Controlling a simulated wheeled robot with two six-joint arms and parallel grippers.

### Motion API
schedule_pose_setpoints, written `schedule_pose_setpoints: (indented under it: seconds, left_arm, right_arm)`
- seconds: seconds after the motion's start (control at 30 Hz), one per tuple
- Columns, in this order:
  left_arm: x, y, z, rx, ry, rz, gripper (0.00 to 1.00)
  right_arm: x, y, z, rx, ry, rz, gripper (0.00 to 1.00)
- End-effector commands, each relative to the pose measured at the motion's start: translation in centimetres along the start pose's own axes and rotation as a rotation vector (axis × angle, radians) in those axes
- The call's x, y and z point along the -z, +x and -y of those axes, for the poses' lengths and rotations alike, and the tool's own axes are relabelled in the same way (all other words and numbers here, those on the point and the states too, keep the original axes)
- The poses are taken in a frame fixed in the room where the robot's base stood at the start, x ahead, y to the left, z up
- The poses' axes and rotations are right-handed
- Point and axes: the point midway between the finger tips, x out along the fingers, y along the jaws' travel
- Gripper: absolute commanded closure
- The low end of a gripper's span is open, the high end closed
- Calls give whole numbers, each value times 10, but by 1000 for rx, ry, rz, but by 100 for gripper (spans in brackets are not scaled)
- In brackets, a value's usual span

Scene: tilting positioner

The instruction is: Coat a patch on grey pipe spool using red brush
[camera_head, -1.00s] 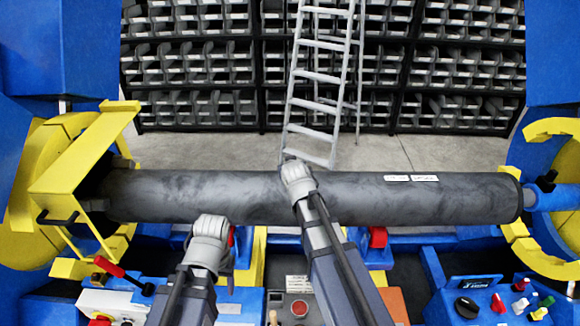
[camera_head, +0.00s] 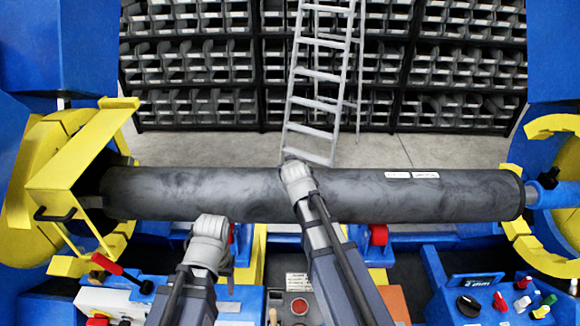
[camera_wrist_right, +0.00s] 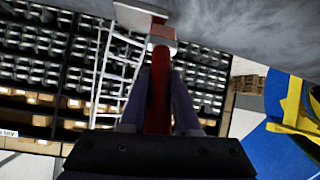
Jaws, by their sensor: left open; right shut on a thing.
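The grey pipe spool (camera_head: 420,195) lies level across the head view, with mottled grey on its dark surface and two white labels near its right end. It also fills the top right of the right wrist view (camera_wrist_right: 260,40). My right gripper (camera_wrist_right: 158,100) is shut on the red brush (camera_wrist_right: 160,85). The brush's pale head reaches up to the pipe's edge; I cannot tell whether it touches. In the head view my right arm crosses in front of the pipe and hides the brush. My left gripper (camera_head: 229,280) is open below the pipe, mostly hidden by its wrist.
A yellow frame (camera_head: 85,160) and blue positioner stand at the pipe's left end, a yellow-jawed chuck (camera_head: 550,128) at its right. Red rollers (camera_head: 378,235) sit beneath. Control boxes (camera_head: 490,300) line the front. A ladder (camera_head: 318,75) and bin shelves (camera_head: 190,60) stand behind.

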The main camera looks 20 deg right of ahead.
Motion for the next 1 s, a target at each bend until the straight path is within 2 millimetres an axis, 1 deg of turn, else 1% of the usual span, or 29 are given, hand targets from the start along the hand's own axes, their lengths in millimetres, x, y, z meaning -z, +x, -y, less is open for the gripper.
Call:
schedule_pose_setpoints:
  seconds: [0.4, 0.77, 1.0]
  left_arm:
    - [0, -2, 0, 0, 0, 0, 40]
    - [0, -2, 0, 0, 0, 0, 40]
    - [0, -1, 0, 0, 0, 0, 40]
  right_arm:
    - [-4, -4, -32, -1, 2, 1, 100]
    - [-5, -4, -39, -1, 1, 0, 100]
    - [-10, -6, -59, -3, 2, 0, 100]
